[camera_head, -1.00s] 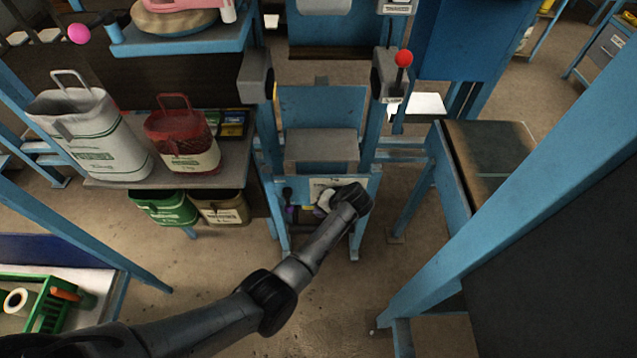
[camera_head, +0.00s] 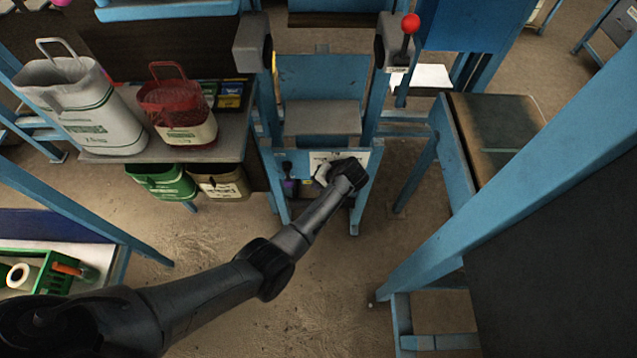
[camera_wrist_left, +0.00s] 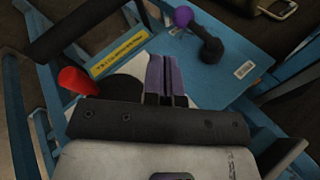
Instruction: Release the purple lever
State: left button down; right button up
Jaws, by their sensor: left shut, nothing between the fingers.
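The purple lever is a purple ball on a short black arm with a black pivot, on a blue panel; its ball (camera_wrist_left: 182,16) shows in the left wrist view. In the head view the lever (camera_head: 289,187) is small, low on the blue frame. My left gripper (camera_wrist_left: 167,78) is shut and empty, its fingertips apart from the ball and below it in the wrist view. In the head view my left gripper (camera_head: 321,175) is just right of the lever, partly hidden by its wrist. My right gripper is not in view.
A red knob (camera_wrist_left: 76,80) is left of my fingers in the wrist view. A red-ball lever (camera_head: 410,24) stands at the upper right. Sacks (camera_head: 85,105) stand on a shelf at the left. A blue-legged table (camera_head: 497,130) is at the right.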

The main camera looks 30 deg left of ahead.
aim_at(288, 176)
pick_arm(q)
jog(key=a+f+b, duration=0.3)
jog(key=a+f, duration=0.3)
jog(key=a, duration=0.1)
jog(key=shift+s+a+f, duration=0.2)
jog(key=shift+s+a, duration=0.2)
jog(key=shift+s, duration=0.05)
